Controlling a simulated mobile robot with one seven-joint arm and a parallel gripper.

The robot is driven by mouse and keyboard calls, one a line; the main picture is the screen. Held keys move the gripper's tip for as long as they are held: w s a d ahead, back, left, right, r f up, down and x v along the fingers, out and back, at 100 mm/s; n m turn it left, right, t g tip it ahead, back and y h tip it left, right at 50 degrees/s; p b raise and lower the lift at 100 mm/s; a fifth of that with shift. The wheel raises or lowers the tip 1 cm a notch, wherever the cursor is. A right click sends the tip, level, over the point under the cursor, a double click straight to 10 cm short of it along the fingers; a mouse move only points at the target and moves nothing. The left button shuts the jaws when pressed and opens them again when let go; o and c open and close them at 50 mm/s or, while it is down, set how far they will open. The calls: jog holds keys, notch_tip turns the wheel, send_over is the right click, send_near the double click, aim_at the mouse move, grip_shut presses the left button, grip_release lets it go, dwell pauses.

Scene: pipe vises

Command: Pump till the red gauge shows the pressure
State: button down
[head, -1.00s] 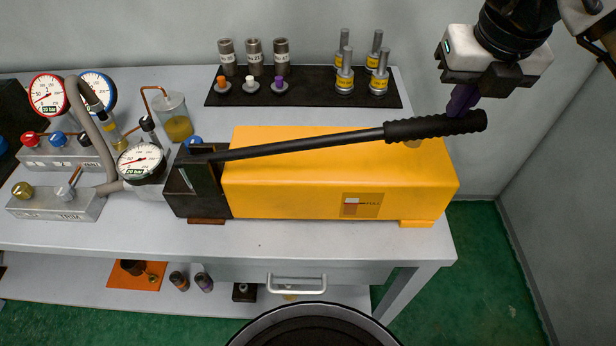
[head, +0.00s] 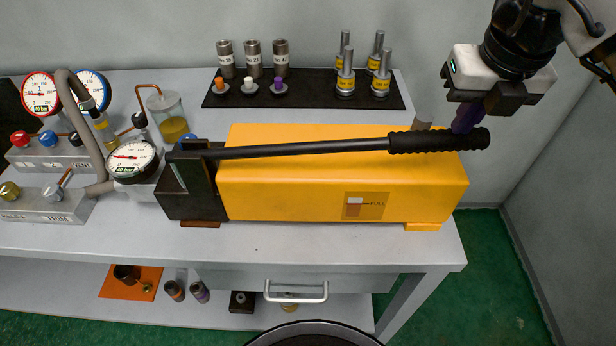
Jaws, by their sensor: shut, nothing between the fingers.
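A yellow hand pump (head: 300,195) stands on the grey bench. Its long black lever (head: 300,149) runs almost level above the body, with a ribbed grip (head: 438,139) at the right end. My gripper (head: 466,122) points down and is shut, its purple fingers at the grip's top near its right end, seemingly touching it. The red-rimmed gauge (head: 41,95) at the far left has a green label reading 40 bar; its exact needle reading is too small to tell. A blue-rimmed gauge (head: 92,88) is partly hidden by a hose.
A jar of yellow fluid (head: 171,118) stands behind the pump. A black mat (head: 310,101) holds several fittings. A drawer handle (head: 297,292) sticks out in front.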

aim_at(464, 139)
jog(key=shift+d+f+b, duration=0.2)
jog(key=shift+f+b, duration=1.8)
jog(key=shift+f, duration=0.2)
jog(key=shift+s+f, duration=0.15)
jog(key=shift+f, duration=0.1)
jog(key=r+p, duration=0.1)
jog(key=r, duration=0.1)
jog(key=r+p, duration=0.2)
jog(key=r, duration=0.1)
jog(key=r+p, duration=0.1)
jog(key=r, duration=0.1)
jog(key=shift+a+r, duration=0.2)
jog(key=shift+a, duration=0.1)
notch_tip(464, 139, up, 8)
jog(key=a+p, duration=0.2)
jog(key=p, duration=0.3)
jog(key=shift+a, duration=0.2)
